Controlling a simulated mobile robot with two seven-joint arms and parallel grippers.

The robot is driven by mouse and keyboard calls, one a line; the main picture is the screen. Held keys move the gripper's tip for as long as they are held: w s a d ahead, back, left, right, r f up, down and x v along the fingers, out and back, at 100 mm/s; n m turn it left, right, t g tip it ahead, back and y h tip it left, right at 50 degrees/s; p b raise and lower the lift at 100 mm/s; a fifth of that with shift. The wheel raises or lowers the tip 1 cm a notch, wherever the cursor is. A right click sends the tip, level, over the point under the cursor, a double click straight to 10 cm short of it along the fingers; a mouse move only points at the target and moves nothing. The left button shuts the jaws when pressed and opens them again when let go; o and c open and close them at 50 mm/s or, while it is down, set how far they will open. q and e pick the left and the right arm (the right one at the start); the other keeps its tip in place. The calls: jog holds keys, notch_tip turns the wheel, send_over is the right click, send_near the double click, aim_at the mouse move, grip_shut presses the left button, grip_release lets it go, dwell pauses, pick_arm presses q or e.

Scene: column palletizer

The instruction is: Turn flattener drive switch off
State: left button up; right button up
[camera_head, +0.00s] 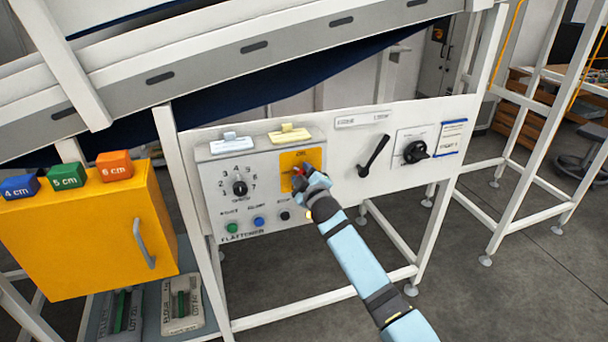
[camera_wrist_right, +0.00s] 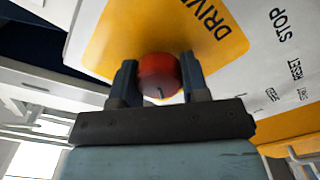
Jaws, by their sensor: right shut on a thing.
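The flattener drive switch (camera_wrist_right: 160,76) is a red round knob on a yellow plate (camera_wrist_right: 110,45) marked DRIVE. In the head view the yellow plate (camera_head: 289,160) sits on the right part of the flattener panel (camera_head: 208,175), and my gripper hides most of the knob. My right gripper (camera_head: 304,177) is at the knob. In the right wrist view its two fingers (camera_wrist_right: 158,82) are on either side of the knob, shut on it. A short dark mark shows on the knob's face; I cannot tell which position it stands for. My left gripper is not in view.
Left of the switch is a black numbered dial (camera_head: 240,188), with green (camera_head: 232,228) and blue (camera_head: 259,222) buttons below. Right of it are a black lever (camera_head: 373,156) and another black rotary switch (camera_head: 416,151). A yellow cabinet (camera_head: 85,235) stands at the left.

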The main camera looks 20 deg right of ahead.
jog(key=n, duration=0.3)
jog(key=shift+f+n, duration=0.1)
jog(key=shift+n, duration=0.3)
jog(key=shift+n+p, duration=0.3)
jog(key=shift+n, duration=1.6)
jog(key=o, duration=0.9)
